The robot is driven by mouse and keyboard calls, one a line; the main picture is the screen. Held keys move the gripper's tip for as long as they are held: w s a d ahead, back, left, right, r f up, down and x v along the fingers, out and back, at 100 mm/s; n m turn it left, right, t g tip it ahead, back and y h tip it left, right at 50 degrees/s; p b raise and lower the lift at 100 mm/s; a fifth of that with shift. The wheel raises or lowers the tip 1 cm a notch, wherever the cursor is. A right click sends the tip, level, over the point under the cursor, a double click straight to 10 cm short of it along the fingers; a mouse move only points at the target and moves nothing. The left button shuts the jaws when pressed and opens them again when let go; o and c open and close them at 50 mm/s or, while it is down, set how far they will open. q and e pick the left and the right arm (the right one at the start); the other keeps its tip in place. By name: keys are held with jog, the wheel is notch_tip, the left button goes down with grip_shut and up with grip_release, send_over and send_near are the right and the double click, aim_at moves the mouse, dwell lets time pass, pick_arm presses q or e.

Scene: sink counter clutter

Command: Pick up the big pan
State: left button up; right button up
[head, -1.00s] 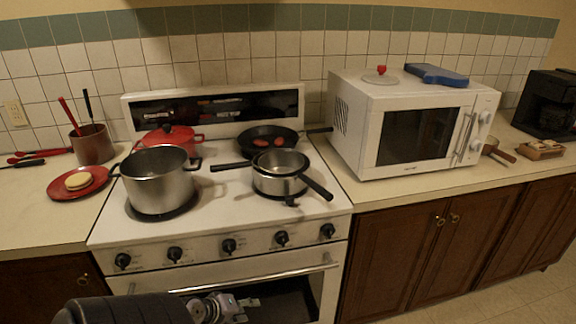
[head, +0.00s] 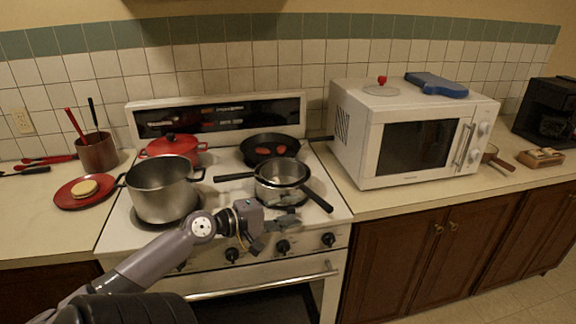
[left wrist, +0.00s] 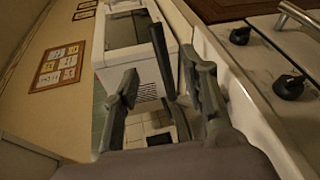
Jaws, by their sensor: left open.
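Two nested steel saucepans stand on the front right burner: a larger lower pan (head: 270,196) and a smaller upper pan (head: 283,173). One black handle points left and another (head: 318,201) points to the front right. I cannot tell for sure which handle belongs to which pan. My left gripper (head: 283,224) is open and empty, just in front of the pans and to the left of the front right handle. In the left wrist view the fingers (left wrist: 160,80) are spread, and a black handle (left wrist: 159,55) shows between them, not gripped. My right gripper is out of view.
A steel pot (head: 163,192) stands front left, a red lidded pot (head: 173,147) behind it. A black skillet (head: 262,139) with red food sits at the back right burner. The microwave (head: 350,145) stands right of the stove. Knobs (head: 328,240) line the stove front.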

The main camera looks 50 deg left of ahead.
aim_at(319, 202)
pick_arm(q)
jog(key=x, duration=0.3)
jog(key=shift+w+p, duration=0.35)
jog(key=shift+w, duration=0.05)
jog(key=p+x, duration=0.1)
jog(key=x, duration=0.3)
jog(key=shift+w, duration=0.35)
jog(key=shift+w+f, duration=0.2)
jog(key=shift+w, duration=0.05)
jog(key=shift+s, duration=0.1)
grip_shut()
jog(key=shift+r, duration=0.25)
